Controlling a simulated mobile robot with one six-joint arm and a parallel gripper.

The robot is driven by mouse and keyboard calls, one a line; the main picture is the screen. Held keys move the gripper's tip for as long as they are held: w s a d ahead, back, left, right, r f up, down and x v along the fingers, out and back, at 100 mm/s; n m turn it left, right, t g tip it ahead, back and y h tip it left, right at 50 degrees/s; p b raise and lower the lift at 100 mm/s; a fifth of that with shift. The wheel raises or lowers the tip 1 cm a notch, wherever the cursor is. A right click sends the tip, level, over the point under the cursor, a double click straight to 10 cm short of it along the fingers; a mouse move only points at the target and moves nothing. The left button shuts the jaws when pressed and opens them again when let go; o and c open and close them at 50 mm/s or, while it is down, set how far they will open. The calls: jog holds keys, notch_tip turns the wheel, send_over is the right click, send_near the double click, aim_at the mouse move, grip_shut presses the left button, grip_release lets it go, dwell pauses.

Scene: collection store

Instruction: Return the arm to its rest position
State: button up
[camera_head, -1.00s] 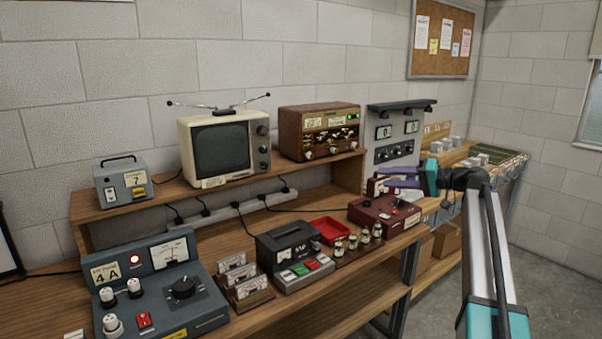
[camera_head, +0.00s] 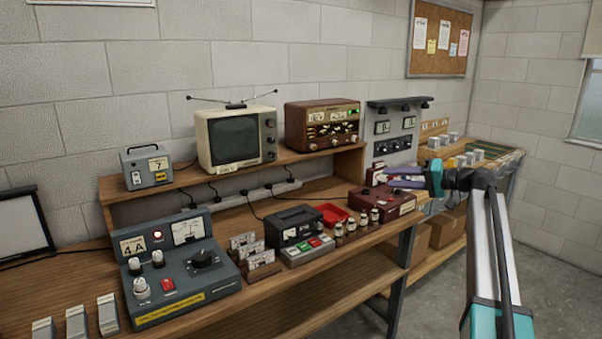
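My gripper (camera_head: 400,177) is at the right of the head view, at the end of my raised arm. Its purple fingers point left and look spread apart, with nothing seen between them. It shows in front of the right end of the wooden bench, near a dark red instrument box (camera_head: 385,203). I cannot tell the exact gap between the gripper and that box. My forearm comes down from the teal wrist toward the lower right of the view.
The wooden bench (camera_head: 330,278) holds a grey meter console (camera_head: 185,280), a black cassette unit (camera_head: 293,226) and a red tray (camera_head: 332,213). A television (camera_head: 235,140) and a radio (camera_head: 322,125) stand on its shelf. Bare floor (camera_head: 545,265) lies at the right.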

jog(key=s+a+f+g, duration=0.1)
jog(key=a+f, duration=0.4)
jog(key=f, duration=0.4)
jog(key=s+a+f+g, duration=0.15)
jog(key=a+f, duration=0.35)
jog(key=f, duration=0.5)
jog(key=s+a+f+g, duration=0.1)
jog(key=a+f, duration=0.4)
jog(key=f, duration=0.4)
jog(key=s+a+f+g+h, duration=0.1)
jog(key=s+a+f, duration=0.3)
jog(key=f, duration=0.5)
jog(key=s+a+f+m+g, duration=0.1)
jog(key=s+a+f+g, duration=0.1)
jog(key=s+f, duration=0.55)
jog(key=s+a+f+g+h, duration=0.1)
jog(key=s+a+f, duration=0.1)
jog(key=s+f, duration=0.5)
jog(key=s+a+f+g+h, duration=0.1)
jog(key=s+f+g+h, duration=0.35)
jog(key=s+f, duration=1.7)
jog(key=s+d+g+h, duration=0.1)
jog(key=s+d+h, duration=0.2)
jog(key=s, duration=0.6)
jog(key=s+d+f+n+g+h, duration=0.1)
jog(key=s+d+h, duration=0.2)
jog(key=s+d, duration=0.5)
jog(key=shift+s, duration=0.8)
